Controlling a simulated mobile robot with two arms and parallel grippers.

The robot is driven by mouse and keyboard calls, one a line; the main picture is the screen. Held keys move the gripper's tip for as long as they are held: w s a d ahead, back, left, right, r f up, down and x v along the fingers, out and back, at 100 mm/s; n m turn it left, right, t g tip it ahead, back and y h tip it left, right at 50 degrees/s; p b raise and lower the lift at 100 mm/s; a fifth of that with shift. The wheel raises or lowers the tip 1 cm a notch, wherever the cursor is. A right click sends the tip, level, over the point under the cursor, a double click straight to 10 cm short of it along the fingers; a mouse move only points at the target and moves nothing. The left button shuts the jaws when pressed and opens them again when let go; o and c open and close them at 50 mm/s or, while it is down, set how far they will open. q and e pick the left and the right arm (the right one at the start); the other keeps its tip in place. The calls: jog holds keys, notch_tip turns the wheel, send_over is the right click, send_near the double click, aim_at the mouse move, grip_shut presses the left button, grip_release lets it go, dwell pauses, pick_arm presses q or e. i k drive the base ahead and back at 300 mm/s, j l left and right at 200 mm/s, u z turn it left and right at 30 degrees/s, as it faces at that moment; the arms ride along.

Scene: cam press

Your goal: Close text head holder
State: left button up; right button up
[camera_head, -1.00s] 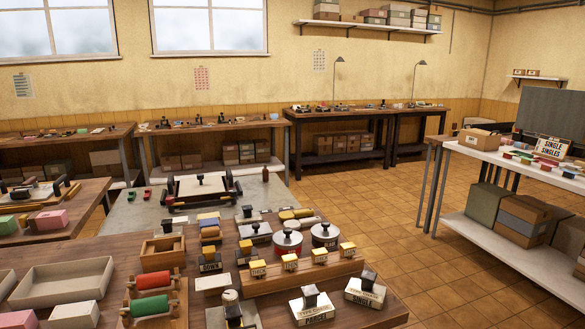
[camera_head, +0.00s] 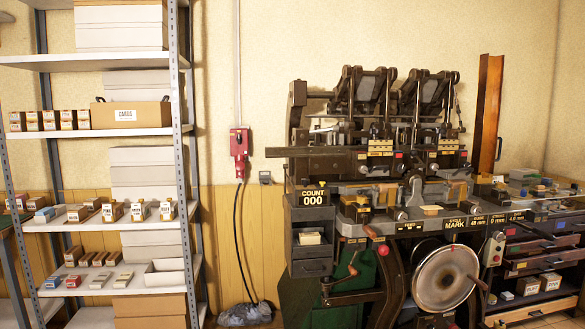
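A large dark press (camera_head: 385,200) stands against the wall at centre right. Two tilted dark frames, a left one (camera_head: 367,88) and a right one (camera_head: 431,92), rise from its top. Below them are two similar heads with yellow labels, a left head (camera_head: 380,148) and a right head (camera_head: 443,146). I cannot tell which part is the text head holder, or whether it is open or closed. Neither of my grippers is in view.
A metal shelf (camera_head: 100,62) with boxes stands at left. A red wall switch (camera_head: 239,142) hangs between shelf and press. The press has a handwheel (camera_head: 445,278) and a red-knobbed crank (camera_head: 352,270) in front. A drawer unit (camera_head: 540,255) is at right.

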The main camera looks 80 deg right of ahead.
aim_at(455, 174)
jog(key=z, duration=3.7)
jog(key=i+l+u, duration=0.1)
jog(key=u, duration=0.35)
jog(key=i+l+u, duration=0.35)
jog(key=i+l, duration=0.15)
jog(key=l, duration=0.2)
jog(key=i+l+u, duration=0.15)
jog(key=l, duration=0.25)
jog(key=i+l+u, duration=0.15)
jog(key=i+l, duration=0.15)
jog(key=l, duration=0.15)
